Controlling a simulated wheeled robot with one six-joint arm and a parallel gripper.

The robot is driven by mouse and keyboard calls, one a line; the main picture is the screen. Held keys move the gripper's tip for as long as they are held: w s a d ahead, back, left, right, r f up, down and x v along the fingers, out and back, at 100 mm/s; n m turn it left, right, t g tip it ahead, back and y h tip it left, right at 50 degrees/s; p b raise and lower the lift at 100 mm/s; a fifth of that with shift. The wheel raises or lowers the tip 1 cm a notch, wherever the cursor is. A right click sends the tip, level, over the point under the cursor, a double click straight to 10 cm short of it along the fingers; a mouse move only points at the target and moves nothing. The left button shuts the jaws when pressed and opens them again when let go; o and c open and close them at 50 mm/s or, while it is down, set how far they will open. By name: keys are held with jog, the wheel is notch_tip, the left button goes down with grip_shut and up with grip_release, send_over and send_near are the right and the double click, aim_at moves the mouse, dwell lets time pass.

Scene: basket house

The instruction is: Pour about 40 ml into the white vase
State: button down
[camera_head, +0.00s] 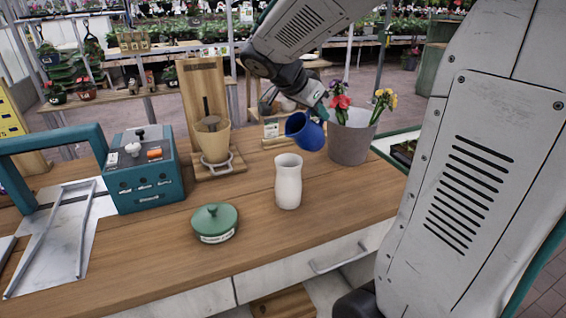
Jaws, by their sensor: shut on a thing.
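The white vase (288,185) stands upright on the wooden counter, its open mouth facing up. My gripper (317,112) comes down from above, behind and to the right of the vase in the picture. It is shut on a blue cup (311,134), which is tilted with its mouth toward the left. The cup appears above and slightly right of the vase's mouth, apart from it. No stream of liquid shows between them. The liquid inside the cup and inside the vase is hidden. The fingertips are too small to see clearly.
A grey pot with flowers (350,140) stands close right of the cup. A green lidded dish (214,224) sits left in front of the vase. A wooden stand with a tan cone (212,140) and a teal box (143,180) are further left. The counter's front (310,248) is clear.

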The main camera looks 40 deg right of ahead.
jog(key=shift+a+h, duration=0.35)
jog(key=shift+h, duration=0.25)
jog(key=shift+a+f+h, duration=0.1)
jog(key=shift+a+h, duration=0.1)
jog(key=shift+h, duration=0.3)
jog(key=shift+a+r+h, duration=0.35)
jog(key=shift+r+h, duration=0.1)
jog(key=shift+h, duration=0.25)
jog(key=shift+w, duration=0.1)
jog(key=shift+d, duration=0.15)
jog(key=shift+w+d, duration=0.1)
jog(key=shift+d, duration=0.15)
jog(key=shift+d+r, duration=0.1)
jog(key=shift+d, duration=0.1)
jog(key=shift+d, duration=0.55)
